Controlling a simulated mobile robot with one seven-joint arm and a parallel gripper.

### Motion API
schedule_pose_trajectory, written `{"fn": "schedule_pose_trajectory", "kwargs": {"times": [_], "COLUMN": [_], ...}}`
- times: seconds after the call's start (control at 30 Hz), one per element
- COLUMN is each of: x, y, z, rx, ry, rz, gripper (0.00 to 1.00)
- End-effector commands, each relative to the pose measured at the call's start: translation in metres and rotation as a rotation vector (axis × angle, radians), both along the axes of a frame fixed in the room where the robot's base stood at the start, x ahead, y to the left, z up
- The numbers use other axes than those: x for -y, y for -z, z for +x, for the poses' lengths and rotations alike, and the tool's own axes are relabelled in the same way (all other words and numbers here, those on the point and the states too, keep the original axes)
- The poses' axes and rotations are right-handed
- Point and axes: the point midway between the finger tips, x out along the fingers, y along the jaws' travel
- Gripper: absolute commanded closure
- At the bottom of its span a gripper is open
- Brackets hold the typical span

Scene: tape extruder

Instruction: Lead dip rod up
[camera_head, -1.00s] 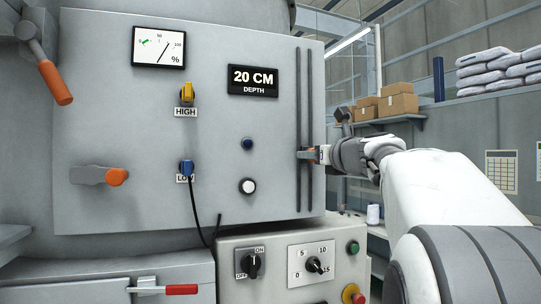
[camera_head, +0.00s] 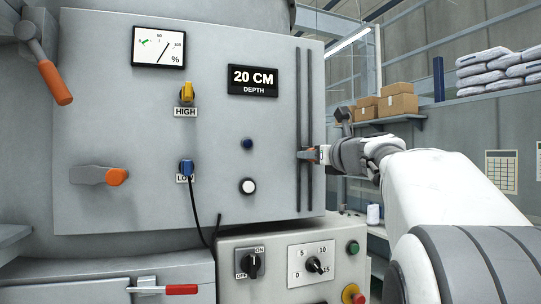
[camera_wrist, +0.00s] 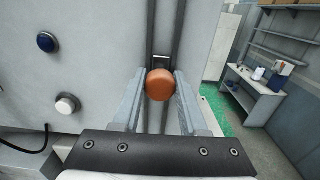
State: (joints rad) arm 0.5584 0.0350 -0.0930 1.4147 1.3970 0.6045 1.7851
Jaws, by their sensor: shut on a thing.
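The dip rod handle, an orange round knob (camera_wrist: 160,85), shows between my fingers in the wrist view. It sits at a vertical dark slot (camera_wrist: 165,30) in the grey panel. My gripper (camera_wrist: 158,98) is shut on the knob, one finger on each side. In the head view my gripper (camera_head: 314,155) reaches the slot from the right, about halfway up the two dark vertical rails (camera_head: 304,90). Most of the knob is hidden by the gripper in the head view.
The panel carries a gauge (camera_head: 158,47), a yellow plug (camera_head: 187,92) at HIGH, a blue plug (camera_head: 186,168) with a black cable at LOW, and blue and white buttons (camera_head: 247,186). A control box (camera_head: 290,262) stands below. Free room lies right of the panel.

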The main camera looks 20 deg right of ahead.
Motion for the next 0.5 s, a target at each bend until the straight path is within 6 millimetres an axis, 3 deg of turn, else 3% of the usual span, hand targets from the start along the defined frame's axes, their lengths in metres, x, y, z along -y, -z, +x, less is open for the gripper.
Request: {"fn": "schedule_pose_trajectory", "kwargs": {"times": [0.5], "x": [0.0], "y": [-0.012], "z": [0.0], "rx": [0.001], "ry": [0.0], "rz": [0.0], "gripper": [1.0]}}
